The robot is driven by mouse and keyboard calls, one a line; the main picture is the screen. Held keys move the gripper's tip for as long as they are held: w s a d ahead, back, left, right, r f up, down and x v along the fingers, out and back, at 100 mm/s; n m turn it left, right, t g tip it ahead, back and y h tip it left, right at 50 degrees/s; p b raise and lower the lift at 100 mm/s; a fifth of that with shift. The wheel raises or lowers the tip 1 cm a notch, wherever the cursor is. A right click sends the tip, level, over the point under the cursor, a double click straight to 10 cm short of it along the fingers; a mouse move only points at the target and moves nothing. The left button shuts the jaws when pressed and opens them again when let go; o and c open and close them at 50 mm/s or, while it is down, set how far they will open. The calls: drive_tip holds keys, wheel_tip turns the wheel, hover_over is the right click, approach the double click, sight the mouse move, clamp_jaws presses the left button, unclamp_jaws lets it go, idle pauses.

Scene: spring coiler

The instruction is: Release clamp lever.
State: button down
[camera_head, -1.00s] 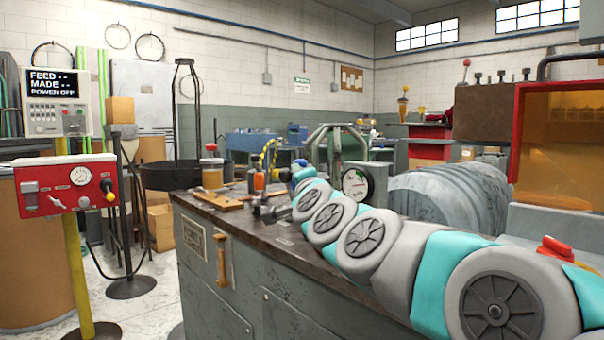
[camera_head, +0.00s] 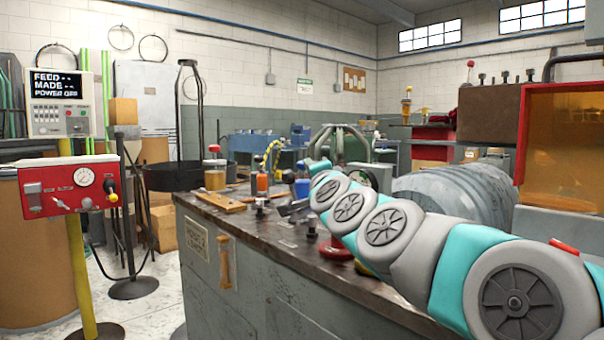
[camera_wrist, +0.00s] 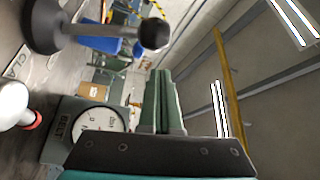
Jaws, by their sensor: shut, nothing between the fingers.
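In the wrist view a lever with a black ball knob (camera_wrist: 154,33) and a dark round base stands at the upper left. The bench label beside it begins "CLA", so it looks like the clamp lever. A small dark knobbed post (camera_head: 311,224) shows on the bench in the head view; I cannot tell whether it is the same lever. The dark screwed edge of my gripper (camera_wrist: 160,152) fills the bottom of the wrist view, apart from the lever.
A gauge box marked BELT (camera_wrist: 95,118) stands close to my gripper. A white knob with a red ring (camera_wrist: 15,105) is at the left. The bench top (camera_head: 285,235) carries a red wheel (camera_head: 334,249), jars and small tools. A large grey drum (camera_head: 450,205) lies behind my arm.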

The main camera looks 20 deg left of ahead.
drive_tip(key=d+v, duration=0.1)
drive_tip(key=v, duration=0.8)
drive_tip(key=shift+d, duration=0.2)
drive_tip(key=shift+f, duration=0.2)
